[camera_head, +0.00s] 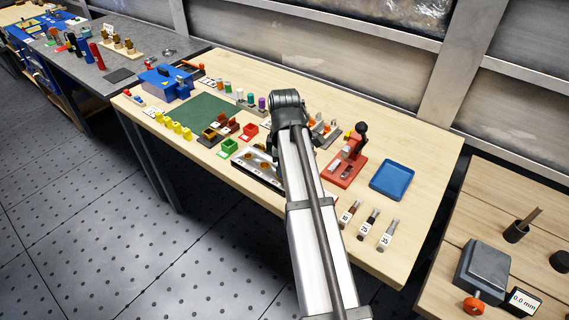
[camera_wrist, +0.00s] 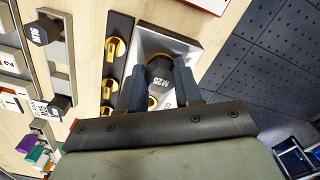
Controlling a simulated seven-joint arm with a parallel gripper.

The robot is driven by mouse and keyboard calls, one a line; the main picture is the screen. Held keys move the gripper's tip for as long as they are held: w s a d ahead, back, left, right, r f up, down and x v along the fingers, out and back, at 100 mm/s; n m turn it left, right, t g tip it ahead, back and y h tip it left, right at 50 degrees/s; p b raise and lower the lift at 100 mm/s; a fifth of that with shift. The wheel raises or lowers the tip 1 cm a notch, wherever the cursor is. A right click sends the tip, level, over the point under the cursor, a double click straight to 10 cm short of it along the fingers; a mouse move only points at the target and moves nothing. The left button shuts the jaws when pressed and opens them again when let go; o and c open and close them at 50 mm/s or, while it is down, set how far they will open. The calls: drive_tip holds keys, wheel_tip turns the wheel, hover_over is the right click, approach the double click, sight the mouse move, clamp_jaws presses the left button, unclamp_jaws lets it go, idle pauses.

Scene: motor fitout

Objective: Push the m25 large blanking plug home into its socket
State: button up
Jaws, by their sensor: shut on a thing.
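In the wrist view my gripper (camera_wrist: 161,80) is shut on the black blanking plug (camera_wrist: 160,69) marked M25, one finger on each side. The plug is over a silver panel (camera_wrist: 180,44), and a brass ring shows around part of its edge. I cannot tell how deep the plug sits, as the fingers and plug hide the socket. In the head view the silver panel with brass openings (camera_head: 240,161) lies on the wooden table, partly behind my arm. My gripper is hidden there.
In the wrist view, a dark strip with brass rings (camera_wrist: 116,48) lies left of the panel, and an M16 plug (camera_wrist: 40,32) stands in a grey holder. In the head view, a red press (camera_head: 345,167) and a blue tray (camera_head: 392,180) stand to the right.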

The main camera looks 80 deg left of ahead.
drive_tip(key=shift+f, duration=0.2)
drive_tip(key=o, duration=1.1)
drive_tip(key=shift+r, duration=0.1)
wheel_tip(320, 180, up, 14)
drive_tip(key=shift+f, duration=0.2)
